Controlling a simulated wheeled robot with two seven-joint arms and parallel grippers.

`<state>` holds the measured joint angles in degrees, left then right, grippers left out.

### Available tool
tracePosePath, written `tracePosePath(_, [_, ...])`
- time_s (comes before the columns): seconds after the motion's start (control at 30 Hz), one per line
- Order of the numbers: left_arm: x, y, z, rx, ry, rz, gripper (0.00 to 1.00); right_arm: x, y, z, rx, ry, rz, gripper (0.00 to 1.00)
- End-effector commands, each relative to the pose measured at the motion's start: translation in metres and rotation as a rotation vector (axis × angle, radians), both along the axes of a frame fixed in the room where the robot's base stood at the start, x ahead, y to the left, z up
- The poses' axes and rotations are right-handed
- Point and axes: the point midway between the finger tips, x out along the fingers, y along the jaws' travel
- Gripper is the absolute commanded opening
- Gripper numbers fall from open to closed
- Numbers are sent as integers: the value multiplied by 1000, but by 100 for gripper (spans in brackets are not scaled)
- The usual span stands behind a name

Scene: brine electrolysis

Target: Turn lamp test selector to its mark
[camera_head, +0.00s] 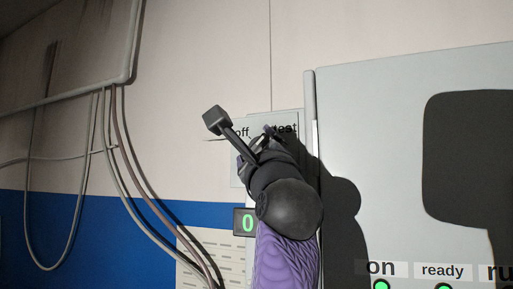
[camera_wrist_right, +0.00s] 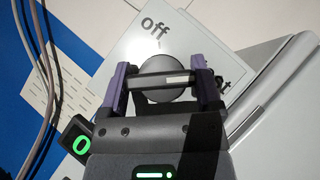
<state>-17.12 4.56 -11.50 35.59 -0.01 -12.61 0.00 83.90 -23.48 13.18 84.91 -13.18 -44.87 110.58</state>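The lamp test selector (camera_wrist_right: 165,91) is a round dark knob with a bar-shaped handle across it, seen in the right wrist view. A white line on the bar lies toward its right end, on the side of the partly hidden "test" label (camera_wrist_right: 225,88). The "off" label (camera_wrist_right: 155,24) is above the knob. My right gripper (camera_wrist_right: 163,79) has one purple finger at each end of the bar, and the bar fills the gap between them. In the head view my right gripper (camera_head: 263,138) is at the panel (camera_head: 239,174) and hides most of the knob. My left gripper is not in view.
A small display reading green 0 (camera_head: 246,222) is below the selector panel. A grey cabinet (camera_head: 370,80) stands close on the right, with "on" and "ready" (camera_head: 442,271) labels above green lamps. Hanging cables (camera_head: 135,180) run down the wall at left.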

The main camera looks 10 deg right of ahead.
Motion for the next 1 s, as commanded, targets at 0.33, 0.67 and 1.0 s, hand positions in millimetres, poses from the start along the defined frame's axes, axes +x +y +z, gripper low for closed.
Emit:
tracePosePath(0.33, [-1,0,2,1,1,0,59,0,0,0,-14,11,0,23])
tracePosePath(0.67, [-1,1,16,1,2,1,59,0,0,3,-168,115,1,23])
tracePosePath(1.0, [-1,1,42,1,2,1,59,0,0,4,-436,294,2,24])
